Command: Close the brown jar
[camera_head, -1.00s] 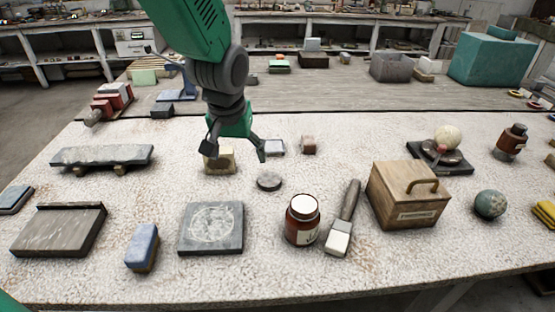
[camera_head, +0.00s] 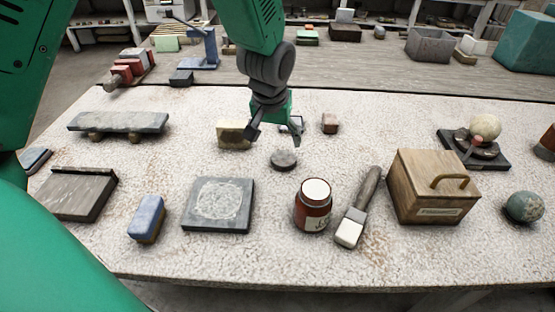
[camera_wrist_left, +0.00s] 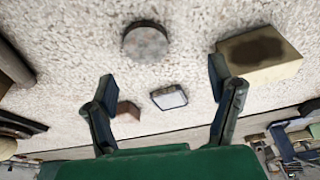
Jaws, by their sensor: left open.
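The brown jar (camera_head: 311,215) stands upright on the table, its top open and showing white inside. A dark grey round disc (camera_head: 284,160), which looks like its lid, lies flat on the table behind the jar and slightly left. The disc also shows in the left wrist view (camera_wrist_left: 146,45), beyond the fingertips. My left gripper (camera_head: 274,140) is open and empty, just behind and above the disc, pointing down. It also shows in the left wrist view (camera_wrist_left: 163,82), with its fingers spread wide and nothing between them held. My right gripper is not seen.
A brush (camera_head: 359,208) lies right of the jar, beside a wooden box (camera_head: 420,197). A dark square slab (camera_head: 218,204) lies left of the jar. A pale yellow block (camera_head: 234,136) and a small reddish block (camera_head: 330,123) flank my left gripper.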

